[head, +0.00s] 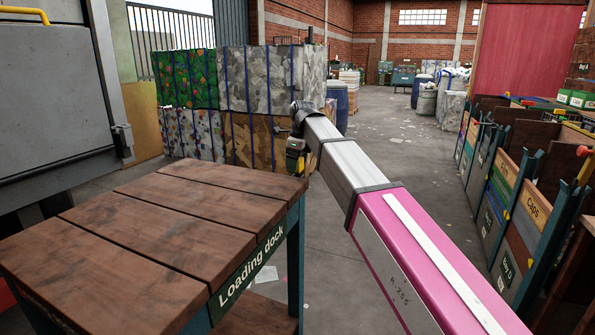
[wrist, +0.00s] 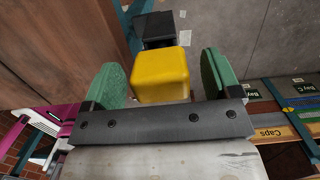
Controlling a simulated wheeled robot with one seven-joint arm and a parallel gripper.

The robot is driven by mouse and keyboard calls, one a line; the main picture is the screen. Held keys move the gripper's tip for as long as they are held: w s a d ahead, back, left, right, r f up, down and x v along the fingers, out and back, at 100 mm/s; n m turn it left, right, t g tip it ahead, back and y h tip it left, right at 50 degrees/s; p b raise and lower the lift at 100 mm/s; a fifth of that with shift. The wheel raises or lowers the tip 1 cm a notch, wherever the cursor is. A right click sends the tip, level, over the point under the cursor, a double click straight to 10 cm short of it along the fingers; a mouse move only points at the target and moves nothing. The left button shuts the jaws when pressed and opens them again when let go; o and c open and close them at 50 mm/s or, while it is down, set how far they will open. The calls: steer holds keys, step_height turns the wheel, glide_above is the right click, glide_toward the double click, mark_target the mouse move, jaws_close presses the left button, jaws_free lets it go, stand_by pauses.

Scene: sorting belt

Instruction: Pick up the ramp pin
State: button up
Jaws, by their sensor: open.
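My gripper (wrist: 163,74) is open in the wrist view, with one green finger on each side of a yellow block. This yellow block (wrist: 161,72) looks like the head of the ramp pin, but I cannot be sure. It sits between the fingers with gaps visible on both sides. A dark block (wrist: 154,27) shows just beyond it, beside a teal table part. In the head view my gripper (head: 295,163) points down at the far right corner of the loading dock table. A little yellow shows there; the pin's shape is mostly hidden.
The wooden Loading dock table (head: 150,200) fills the lower left of the head view. Labelled bins (head: 507,180) line the right side. Strapped bales (head: 262,80) stand behind the gripper. The concrete floor (head: 385,140) between is mostly clear, with scattered paper scraps.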

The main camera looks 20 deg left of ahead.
steer(key=shift+f, duration=0.55)
steer(key=c, duration=1.2)
steer(key=shift+o, duration=0.2)
steer(key=shift+r, duration=0.1)
step_height(320, 180, up, 18)
